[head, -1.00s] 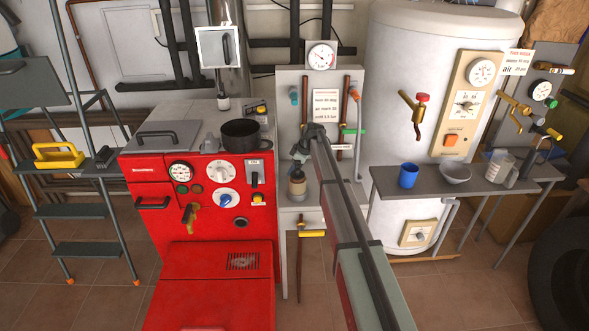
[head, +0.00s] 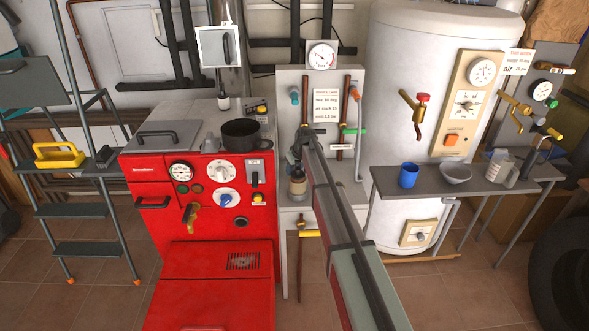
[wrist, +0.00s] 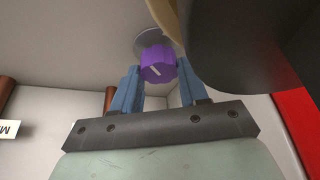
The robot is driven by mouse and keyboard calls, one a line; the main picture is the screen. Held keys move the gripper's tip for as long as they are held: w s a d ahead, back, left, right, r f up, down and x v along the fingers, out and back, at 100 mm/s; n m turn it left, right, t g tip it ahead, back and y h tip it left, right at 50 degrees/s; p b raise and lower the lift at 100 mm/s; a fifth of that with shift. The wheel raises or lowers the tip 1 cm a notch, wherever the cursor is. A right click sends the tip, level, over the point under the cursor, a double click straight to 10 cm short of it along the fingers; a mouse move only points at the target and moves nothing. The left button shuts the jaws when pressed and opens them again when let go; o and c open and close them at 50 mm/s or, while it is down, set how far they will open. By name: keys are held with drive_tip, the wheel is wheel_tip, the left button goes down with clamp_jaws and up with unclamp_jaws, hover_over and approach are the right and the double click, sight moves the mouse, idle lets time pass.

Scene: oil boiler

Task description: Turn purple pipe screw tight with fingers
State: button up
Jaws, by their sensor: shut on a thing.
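The purple pipe screw (wrist: 155,60) shows in the wrist view as a ridged round knob with a white mark on its face. It sits against a round grey plate on a pale surface. The two blue fingers of my gripper (wrist: 158,70) are on either side of the knob and shut on it. In the head view my gripper (head: 297,150) is at the grey panel between the red boiler and the white tank. The purple screw is hidden there behind my arm.
A dark rounded body (wrist: 245,45) fills the upper right of the wrist view, close to the right finger. A small brown-and-tan vessel (head: 297,187) stands just below my gripper. The red boiler (head: 205,215) is at left, the white tank (head: 400,60) at right.

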drive_tip(key=shift+m, duration=0.3)
drive_tip(key=o, duration=1.1)
drive_tip(key=shift+c, duration=0.2)
drive_tip(key=shift+r, duration=0.1)
drive_tip(key=v, duration=1.3)
drive_tip(key=shift+s+r, duration=0.25)
drive_tip(key=shift+s, duration=0.05)
